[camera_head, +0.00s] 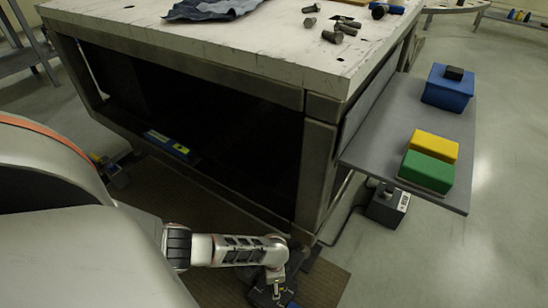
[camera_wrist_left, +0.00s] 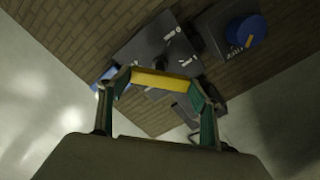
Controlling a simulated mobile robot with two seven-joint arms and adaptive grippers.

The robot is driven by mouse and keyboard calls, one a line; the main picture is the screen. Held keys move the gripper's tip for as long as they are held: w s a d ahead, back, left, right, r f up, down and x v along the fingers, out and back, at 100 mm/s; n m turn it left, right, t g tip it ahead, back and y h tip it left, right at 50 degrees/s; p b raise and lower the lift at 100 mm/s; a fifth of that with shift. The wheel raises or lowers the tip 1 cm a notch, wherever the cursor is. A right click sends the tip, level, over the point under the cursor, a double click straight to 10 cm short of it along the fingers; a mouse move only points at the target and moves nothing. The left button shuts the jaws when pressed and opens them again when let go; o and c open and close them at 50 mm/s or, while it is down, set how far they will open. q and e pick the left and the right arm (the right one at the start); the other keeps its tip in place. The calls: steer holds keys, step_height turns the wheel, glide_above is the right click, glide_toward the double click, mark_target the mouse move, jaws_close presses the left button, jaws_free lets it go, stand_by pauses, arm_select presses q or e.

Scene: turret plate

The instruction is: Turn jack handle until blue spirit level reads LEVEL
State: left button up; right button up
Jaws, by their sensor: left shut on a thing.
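The blue spirit level (camera_head: 168,143) lies along the lower part of the table frame in the head view, with a small yellow-green patch near its right end. Its reading is too small to make out. In the left wrist view my left gripper (camera_wrist_left: 160,84), with green finger pads, is shut on a yellow bar (camera_wrist_left: 163,80), which looks like the jack handle. Behind it is a dark jack-like body (camera_wrist_left: 150,48) on the brown mat. In the head view my left arm reaches down to the floor by the table's near corner leg, where the gripper is hard to make out. My right gripper is not in view.
A dark unit with a blue knob (camera_wrist_left: 245,32) sits beside the jack-like body. The heavy table (camera_head: 240,50) carries bolts and a cloth. A grey side shelf (camera_head: 400,122) holds blue, yellow and green blocks. A small box (camera_head: 388,207) stands on the floor beneath it.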

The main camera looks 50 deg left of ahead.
arm_select(q)
steer(key=m, duration=0.3)
steer(key=shift+s+f+m, duration=0.2)
steer(key=shift+s+m, duration=0.05)
steer(key=shift+m, duration=0.15)
steer(key=m, duration=0.2)
steer(key=shift+m, duration=0.3)
steer(key=m+b, duration=0.1)
steer(key=m, duration=0.2)
steer(key=shift+a+m, duration=0.1)
steer(key=shift+m, duration=2.2)
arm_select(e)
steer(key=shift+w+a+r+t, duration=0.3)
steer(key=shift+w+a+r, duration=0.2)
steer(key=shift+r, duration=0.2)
arm_select(q)
steer(key=shift+w+r, duration=0.1)
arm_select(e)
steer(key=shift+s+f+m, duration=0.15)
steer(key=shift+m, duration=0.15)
arm_select(q)
steer(key=o, duration=1.1)
steer(key=shift+o, duration=0.2)
steer(key=shift+w, duration=0.1)
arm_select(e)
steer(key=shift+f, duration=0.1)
